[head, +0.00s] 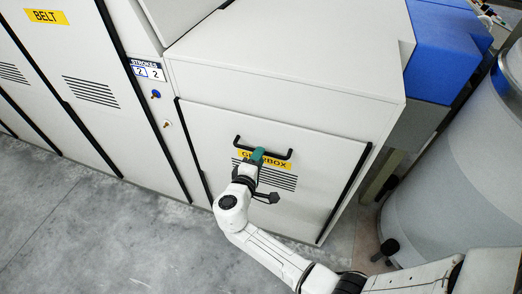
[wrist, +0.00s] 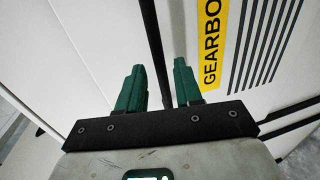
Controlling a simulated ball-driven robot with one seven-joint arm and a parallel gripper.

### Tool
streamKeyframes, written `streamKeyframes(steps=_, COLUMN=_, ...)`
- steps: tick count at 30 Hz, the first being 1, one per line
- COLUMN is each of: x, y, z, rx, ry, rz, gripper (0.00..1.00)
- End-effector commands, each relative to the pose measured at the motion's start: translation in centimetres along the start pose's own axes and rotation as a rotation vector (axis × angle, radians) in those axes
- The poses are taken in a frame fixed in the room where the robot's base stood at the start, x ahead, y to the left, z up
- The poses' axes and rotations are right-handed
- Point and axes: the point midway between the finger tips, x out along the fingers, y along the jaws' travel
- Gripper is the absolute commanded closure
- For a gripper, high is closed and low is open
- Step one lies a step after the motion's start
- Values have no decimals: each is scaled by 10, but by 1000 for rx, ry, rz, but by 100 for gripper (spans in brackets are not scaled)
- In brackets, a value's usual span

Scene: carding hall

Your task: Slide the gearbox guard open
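The gearbox guard (head: 225,130) is a pale panel on the machine's front, set between two black side strips. It looks closed, with no opening seen around it. It carries a yellow GEARBOX label (head: 275,162), also large in the wrist view (wrist: 211,40), and dark vent slots. Its black bar handle (head: 281,156) runs across above the label. My gripper (head: 257,154) is at the middle of this handle. In the wrist view its green fingers (wrist: 158,68) are apart, with the handle bar (wrist: 152,35) passing between them and gaps on both sides. Contact is not visible.
A BELT-labelled panel (head: 92,88) with vents is at left, beside a narrow strip with a STROKES counter (head: 148,70) and small knobs. A large grey drum (head: 455,190) and blue housing (head: 445,50) stand at right. Bare concrete floor (head: 150,245) lies in front at left.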

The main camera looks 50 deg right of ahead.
Motion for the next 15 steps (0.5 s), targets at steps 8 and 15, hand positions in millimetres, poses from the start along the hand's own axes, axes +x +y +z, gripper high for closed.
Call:
streamKeyframes(steps=8, x=32, y=0, z=1, rx=1, ry=-2, rz=-1, gripper=65)
streamKeyframes(steps=15, x=36, y=-1, z=1, rx=0, ry=0, rz=-2, gripper=65)
